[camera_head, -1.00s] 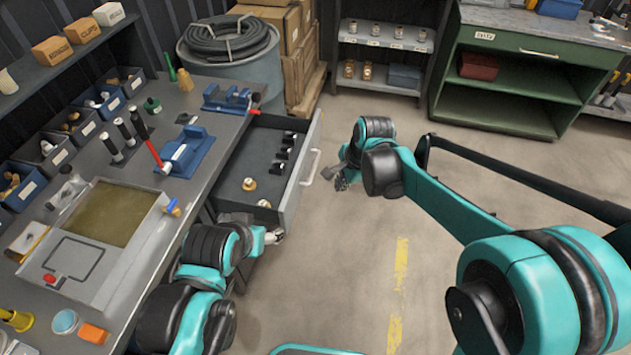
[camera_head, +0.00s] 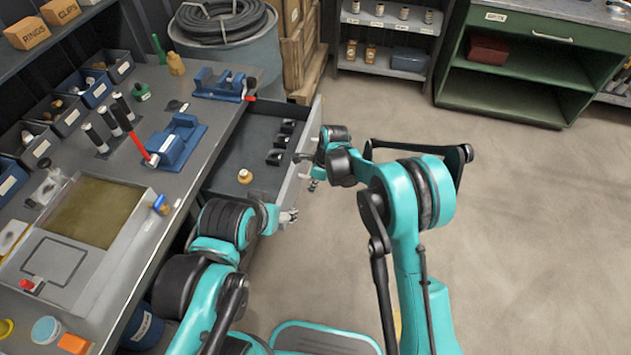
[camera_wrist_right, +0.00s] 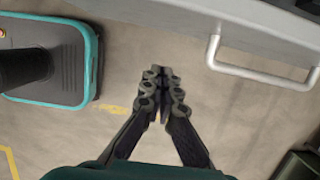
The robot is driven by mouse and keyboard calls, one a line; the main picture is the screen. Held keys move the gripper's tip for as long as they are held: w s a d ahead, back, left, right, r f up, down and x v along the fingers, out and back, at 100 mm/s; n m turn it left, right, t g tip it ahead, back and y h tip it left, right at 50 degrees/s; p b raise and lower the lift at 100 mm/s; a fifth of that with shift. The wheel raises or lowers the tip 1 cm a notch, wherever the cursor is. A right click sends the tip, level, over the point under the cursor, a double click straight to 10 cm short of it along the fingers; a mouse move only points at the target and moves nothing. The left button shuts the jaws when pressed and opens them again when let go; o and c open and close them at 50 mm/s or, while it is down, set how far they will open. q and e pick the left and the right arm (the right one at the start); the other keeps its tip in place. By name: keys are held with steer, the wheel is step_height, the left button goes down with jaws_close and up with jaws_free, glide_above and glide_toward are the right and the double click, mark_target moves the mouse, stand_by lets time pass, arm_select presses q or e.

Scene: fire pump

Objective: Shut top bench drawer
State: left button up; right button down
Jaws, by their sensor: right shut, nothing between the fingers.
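The top bench drawer (camera_head: 228,188) stands open, pulled out from the grey workbench, with its grey front panel facing right. Its white handle (camera_wrist_right: 262,75) shows in the right wrist view at the upper right. My right gripper (camera_head: 315,182) is close to the drawer front on its outer side. In the right wrist view my right gripper (camera_wrist_right: 163,82) is shut with nothing between the fingers, left of the handle and apart from it. My left gripper (camera_head: 288,216) is at the drawer's near front corner; whether it touches, and its jaw state, I cannot tell.
Inside the drawer are a brass fitting (camera_head: 245,176) and several black pieces (camera_head: 281,145). The workbench (camera_head: 207,145) holds blue vices, bins and a tray. A grey barrel (camera_head: 225,50) and crates stand behind. The floor (camera_head: 500,220) to the right is clear.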

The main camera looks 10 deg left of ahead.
arm_select(q)
steer(key=shift+f+b, duration=0.8)
steer(key=shift+f, duration=0.25)
arm_select(e)
steer(key=shift+w+a+f, duration=0.1)
steer(key=shift+a+f, duration=0.2)
steer(key=shift+a, duration=0.45)
steer(key=shift+s+a+f, duration=0.1)
steer(key=shift+a+f, duration=0.25)
steer(key=shift+a, duration=0.4)
steer(key=shift+w+a+f, duration=0.1)
steer(key=shift+a+f, duration=0.2)
steer(key=shift+a, duration=0.45)
steer(key=shift+a, duration=0.15)
